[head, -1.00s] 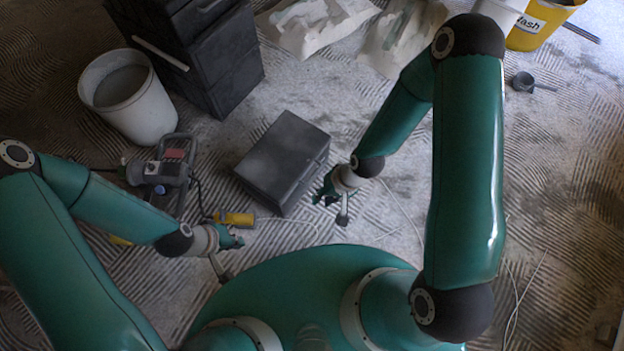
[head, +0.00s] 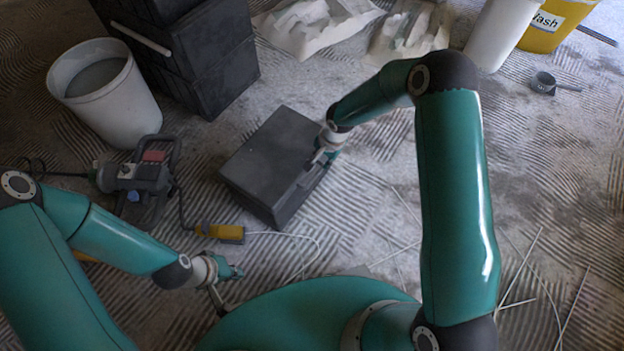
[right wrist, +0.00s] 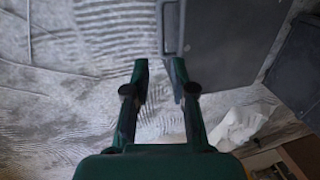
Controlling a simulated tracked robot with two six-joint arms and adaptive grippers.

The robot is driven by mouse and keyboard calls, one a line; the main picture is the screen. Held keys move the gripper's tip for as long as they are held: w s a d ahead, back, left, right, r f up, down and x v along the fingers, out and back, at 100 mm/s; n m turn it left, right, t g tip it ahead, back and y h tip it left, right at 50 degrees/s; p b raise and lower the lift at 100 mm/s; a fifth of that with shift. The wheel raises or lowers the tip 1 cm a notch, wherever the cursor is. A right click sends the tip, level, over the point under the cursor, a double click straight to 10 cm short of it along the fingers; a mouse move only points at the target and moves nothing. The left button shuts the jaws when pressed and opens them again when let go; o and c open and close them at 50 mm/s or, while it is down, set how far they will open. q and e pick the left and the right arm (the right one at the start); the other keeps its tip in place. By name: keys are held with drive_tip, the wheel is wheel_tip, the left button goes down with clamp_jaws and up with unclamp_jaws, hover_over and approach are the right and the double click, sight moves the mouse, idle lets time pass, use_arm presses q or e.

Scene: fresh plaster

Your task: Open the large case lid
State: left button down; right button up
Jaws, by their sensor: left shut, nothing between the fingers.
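A dark grey case (head: 268,160) lies on the floor in the middle of the head view, its lid shut. Its grey handle (right wrist: 170,28) shows along the case edge in the right wrist view, where the case (right wrist: 222,50) fills the upper right. My right gripper (head: 325,155) is at the case's right side in the head view. In the right wrist view the right gripper (right wrist: 159,68) has its fingers apart, just below the handle, with floor showing between them. I cannot tell whether a finger touches the case. My left gripper (head: 236,271) is shut and empty, away from the case.
A stack of black boxes (head: 195,55) and a white bucket (head: 105,95) stand at the back left. A power tool (head: 140,185) and a yellow-handled tool (head: 220,232) lie left of the case. Cables and thin rods lie at the lower right.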

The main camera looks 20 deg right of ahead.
sight(314, 179)
drive_tip(key=f+b, duration=0.1)
drive_tip(key=f, duration=0.3)
drive_tip(key=w+a+f+b, duration=0.1)
drive_tip(key=f, duration=0.4)
drive_tip(key=w+f+b, duration=0.1)
drive_tip(key=f, duration=0.4)
drive_tip(key=shift+w+a+f, duration=0.1)
drive_tip(key=shift+a+f, duration=0.05)
drive_tip(key=shift+a, duration=0.2)
drive_tip(key=shift+c, duration=0.2)
clamp_jaws()
